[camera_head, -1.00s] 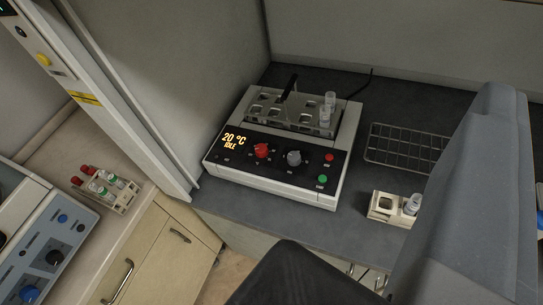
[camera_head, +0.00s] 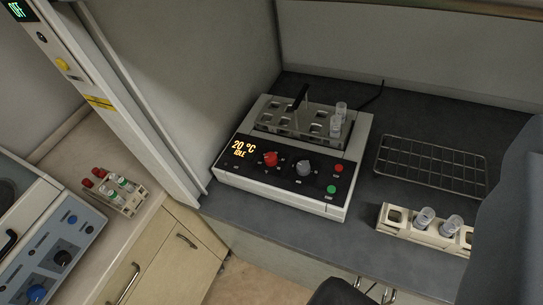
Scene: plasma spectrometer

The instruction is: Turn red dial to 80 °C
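The red dial (camera_head: 270,159) is on the sloped black front panel of a white heating unit (camera_head: 337,212) on the dark bench. The panel's display (camera_head: 243,150) reads 20 °C and IDLE in orange. A grey dial (camera_head: 304,167) is to the right of the red one, with a red button (camera_head: 338,168) and a green button (camera_head: 331,189) farther right. A metal tube rack with a black handle and two clear tubes sits in the unit's top. Dark grey parts of my arm fill the lower right edge. My gripper's fingers cannot be made out, and nothing touches the red dial.
A wire rack (camera_head: 432,165) lies on the dark bench (camera_head: 290,234) right of the unit. A beige tube holder (camera_head: 397,226) stands near the front edge with clear tubes. A post and partition (camera_head: 142,135) rise on the left, near a small tube rack (camera_head: 120,199).

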